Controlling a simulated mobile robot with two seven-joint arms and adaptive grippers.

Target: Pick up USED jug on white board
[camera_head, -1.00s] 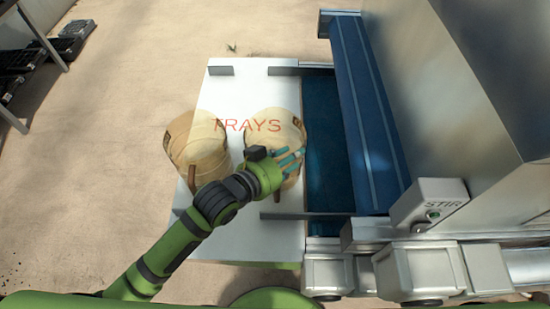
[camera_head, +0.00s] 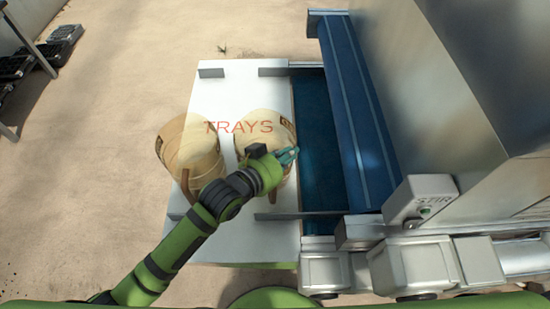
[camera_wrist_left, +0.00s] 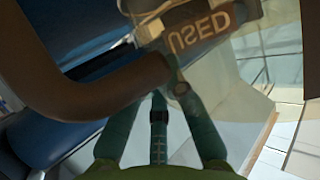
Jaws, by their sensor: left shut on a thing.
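The USED jug (camera_head: 262,128) is a translucent amber jug standing on the right side of the white board (camera_head: 230,88). Its dark label with USED (camera_wrist_left: 200,28) and its brown handle (camera_wrist_left: 95,85) show close up in the left wrist view. My left gripper (camera_head: 288,155) is at the near side of this jug, with its teal fingers closed together. In the left wrist view the fingertips (camera_wrist_left: 168,85) meet at the handle's end by the jug wall, and the handle partly hides the grip. My right gripper is not in view.
A second amber jug (camera_head: 190,148) with a brown handle stands close to the left on the board. The machine's blue belt (camera_head: 355,110) and a low metal rail (camera_head: 300,215) lie to the right. Black crates (camera_head: 50,45) sit far left on the sandy floor.

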